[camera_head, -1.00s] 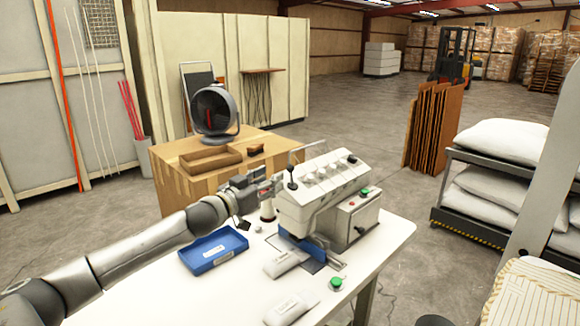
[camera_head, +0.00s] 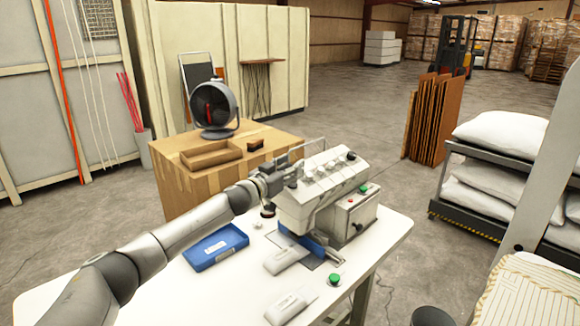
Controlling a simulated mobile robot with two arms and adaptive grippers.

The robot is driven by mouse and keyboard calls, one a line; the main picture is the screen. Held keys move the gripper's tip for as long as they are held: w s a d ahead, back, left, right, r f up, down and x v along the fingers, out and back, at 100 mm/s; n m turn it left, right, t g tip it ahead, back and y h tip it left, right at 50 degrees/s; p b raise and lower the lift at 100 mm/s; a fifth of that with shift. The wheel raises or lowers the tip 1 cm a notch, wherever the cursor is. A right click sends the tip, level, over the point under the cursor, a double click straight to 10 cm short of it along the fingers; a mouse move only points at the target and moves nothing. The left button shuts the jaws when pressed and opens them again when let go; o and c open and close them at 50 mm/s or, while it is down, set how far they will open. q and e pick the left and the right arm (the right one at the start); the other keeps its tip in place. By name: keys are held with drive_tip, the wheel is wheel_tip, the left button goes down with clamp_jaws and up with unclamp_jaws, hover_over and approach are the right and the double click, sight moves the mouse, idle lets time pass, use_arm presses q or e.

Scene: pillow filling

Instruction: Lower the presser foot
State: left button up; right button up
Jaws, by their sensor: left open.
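The white sewing machine (camera_head: 322,187) stands on the white table (camera_head: 221,287), with several knobs along its top. My left gripper (camera_head: 286,177) is open at the upper left end of the machine head. The fingertips are very close to the machine; I cannot tell whether they touch it. The presser foot area, low at the front by the blue part (camera_head: 322,247), is small, and I cannot make out the foot or its lever. My right gripper is not in view.
A blue tray (camera_head: 216,248), white packets (camera_head: 287,257) and a green button (camera_head: 334,279) are on the table. A wooden crate table (camera_head: 180,190) with a fan (camera_head: 214,107) stands behind. A pillow rack (camera_head: 470,208) is at right.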

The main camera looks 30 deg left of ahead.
use_arm(q)
drive_tip(key=shift+c, duration=0.3)
clamp_jaws()
drive_tip(key=shift+d, duration=0.1)
drive_tip(key=m+b, duration=0.1)
drive_tip(key=d+m, duration=0.1)
drive_tip(key=m, duration=0.1)
drive_tip(key=d+m+t+b, duration=0.1)
drive_tip(key=m, duration=0.1)
drive_tip(key=shift+s+d+f+b, duration=0.1)
drive_tip(key=shift+s+f+b, duration=0.1)
drive_tip(key=shift+s+b, duration=0.15)
drive_tip(key=shift+s+d+f+m+h+b, duration=0.15)
drive_tip(key=shift+d+m+h+b, duration=0.2)
drive_tip(key=shift+m, duration=0.6)
drive_tip(key=shift+s+d+f+m+h+b, duration=0.15)
drive_tip(key=shift+d+m+b, duration=0.25)
drive_tip(key=shift+m, duration=0.6)
drive_tip(key=shift+s+d+f+m+h+b, duration=0.2)
drive_tip(key=shift+m+b, duration=0.3)
drive_tip(key=shift+m, duration=0.45)
drive_tip(key=shift+w+d, duration=0.15)
drive_tip(key=shift+o, duration=0.3)
unclamp_jaws()
drive_tip(key=shift+r+t, duration=0.1)
drive_tip(key=shift+t, duration=0.2)
